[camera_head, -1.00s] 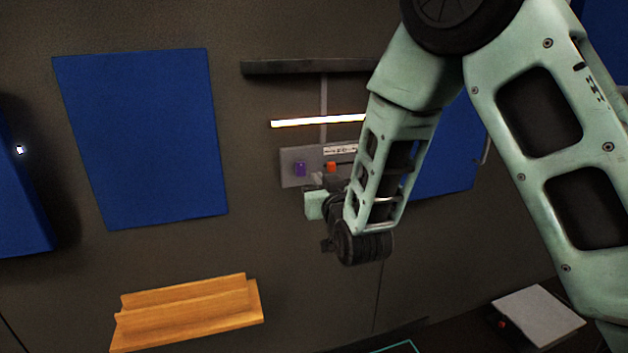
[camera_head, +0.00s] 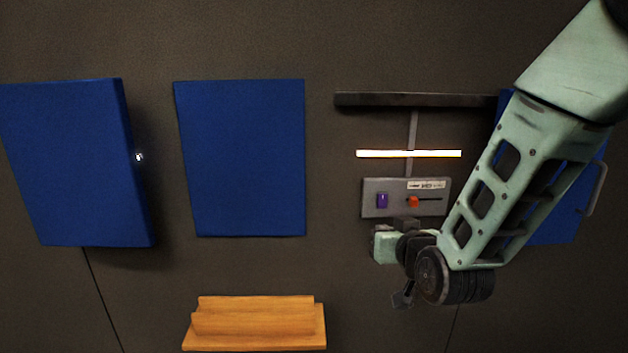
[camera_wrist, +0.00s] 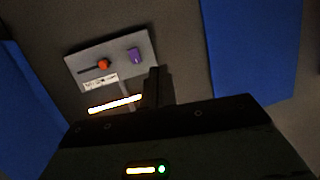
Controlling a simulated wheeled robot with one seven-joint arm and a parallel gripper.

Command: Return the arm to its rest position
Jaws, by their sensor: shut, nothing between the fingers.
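My arm (camera_head: 505,185) reaches in from the upper right in the head view, bent at a dark wrist joint. My gripper (camera_head: 406,224) is near the lower edge of a grey wall panel (camera_head: 386,206). In the wrist view my gripper (camera_wrist: 159,88) is shut and empty, its dark fingers pointing up in the picture. The panel (camera_wrist: 86,60) shows beyond them there, upside down. It carries a purple control (camera_head: 382,200) and an orange-red knob (camera_head: 413,202) at a slot. I cannot tell how far the fingers are from the panel.
A glowing light bar (camera_head: 408,154) and a dark shelf-like bar (camera_head: 416,100) are above the panel. Blue boards are on the wall, one left of centre (camera_head: 240,158), another farther left (camera_head: 70,165), one partly behind my arm (camera_head: 560,215). A wooden ledge (camera_head: 258,318) is below.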

